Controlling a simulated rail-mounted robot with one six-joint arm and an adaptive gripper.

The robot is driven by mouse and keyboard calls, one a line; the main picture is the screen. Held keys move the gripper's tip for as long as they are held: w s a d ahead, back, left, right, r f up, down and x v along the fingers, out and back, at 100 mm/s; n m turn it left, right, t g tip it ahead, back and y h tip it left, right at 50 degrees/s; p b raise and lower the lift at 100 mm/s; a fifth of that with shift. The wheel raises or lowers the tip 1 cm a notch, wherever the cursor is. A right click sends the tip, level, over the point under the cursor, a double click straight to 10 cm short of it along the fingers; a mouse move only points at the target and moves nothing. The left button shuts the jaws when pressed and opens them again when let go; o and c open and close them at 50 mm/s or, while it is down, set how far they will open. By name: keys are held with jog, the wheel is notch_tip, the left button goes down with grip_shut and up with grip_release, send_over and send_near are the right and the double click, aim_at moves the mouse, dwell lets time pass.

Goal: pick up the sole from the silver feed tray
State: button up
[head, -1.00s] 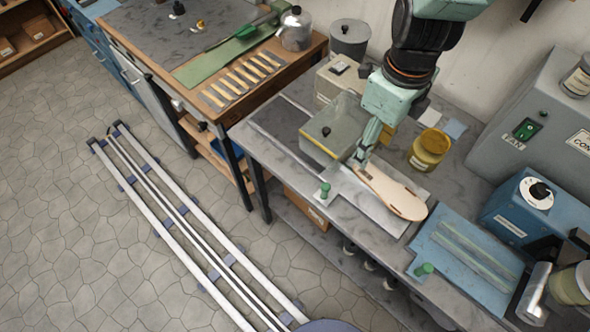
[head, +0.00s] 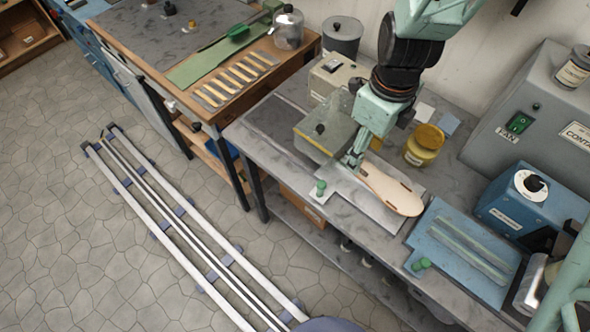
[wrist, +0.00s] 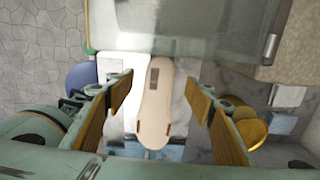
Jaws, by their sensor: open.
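A pale tan sole (head: 392,192) lies flat on the silver feed tray (head: 368,208) on the grey bench. My gripper (head: 351,163) is by the sole's far-left end in the head view. In the wrist view the sole (wrist: 155,110) runs lengthwise between the two open fingers of my gripper (wrist: 159,84), with a gap on each side. The sole shows a dark rectangular patch near one end and small dark marks near the other. I cannot tell the exact height of the fingertips over the tray.
A clear-walled box (head: 325,134) stands right behind the tray, close to my gripper.

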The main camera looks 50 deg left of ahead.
jog(key=shift+f, duration=2.55)
jog(key=shift+c, duration=0.7)
jog(key=c, duration=0.8)
